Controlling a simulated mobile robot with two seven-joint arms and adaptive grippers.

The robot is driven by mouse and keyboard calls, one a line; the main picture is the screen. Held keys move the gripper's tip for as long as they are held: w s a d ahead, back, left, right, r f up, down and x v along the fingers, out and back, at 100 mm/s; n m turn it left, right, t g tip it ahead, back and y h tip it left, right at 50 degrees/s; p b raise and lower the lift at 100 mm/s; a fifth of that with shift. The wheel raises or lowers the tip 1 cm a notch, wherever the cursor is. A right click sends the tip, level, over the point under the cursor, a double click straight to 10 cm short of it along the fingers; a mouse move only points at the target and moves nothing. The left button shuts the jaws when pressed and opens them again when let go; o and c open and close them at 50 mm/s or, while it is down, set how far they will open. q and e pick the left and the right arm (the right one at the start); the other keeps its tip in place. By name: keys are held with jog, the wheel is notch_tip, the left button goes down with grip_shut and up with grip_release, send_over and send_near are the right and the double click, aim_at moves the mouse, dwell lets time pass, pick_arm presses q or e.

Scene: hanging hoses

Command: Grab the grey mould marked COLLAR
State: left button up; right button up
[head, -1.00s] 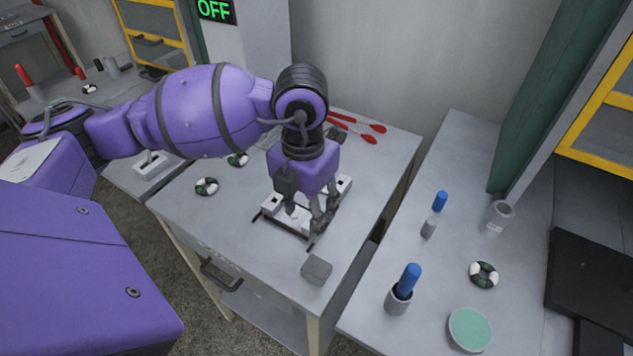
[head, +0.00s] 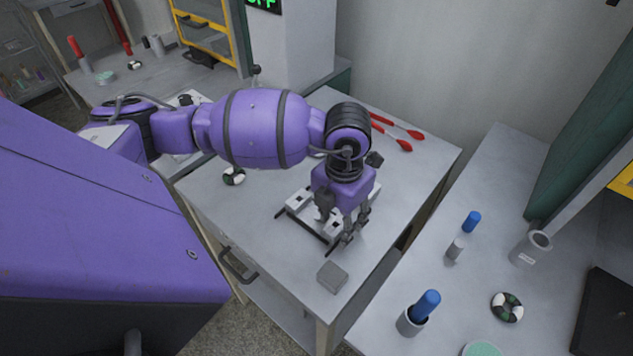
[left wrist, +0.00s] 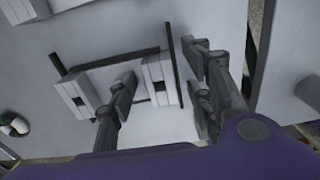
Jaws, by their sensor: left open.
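Two pale grey block-shaped mould halves lie on the table between dark rails. In the left wrist view, one is at left (left wrist: 75,97) and the other in the middle (left wrist: 161,82); the left one also shows in the head view (head: 298,201). I cannot read COLLAR on either. My left gripper (head: 340,222) points down over them, open. In the left wrist view its fingers (left wrist: 162,84) straddle the middle block: one in the gap between the blocks, the others beyond its right side. Whether they touch it is unclear. In the head view the hand hides part of the blocks. My right gripper is out of view.
A small grey block (head: 332,276) sits near the table's front corner. Red-handled tools (head: 397,138) lie at the back. A striped ring (head: 234,176) is at left.

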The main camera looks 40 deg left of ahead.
pick_arm(q)
grip_shut()
jog(key=shift+w+r, duration=0.1)
dwell(0.4)
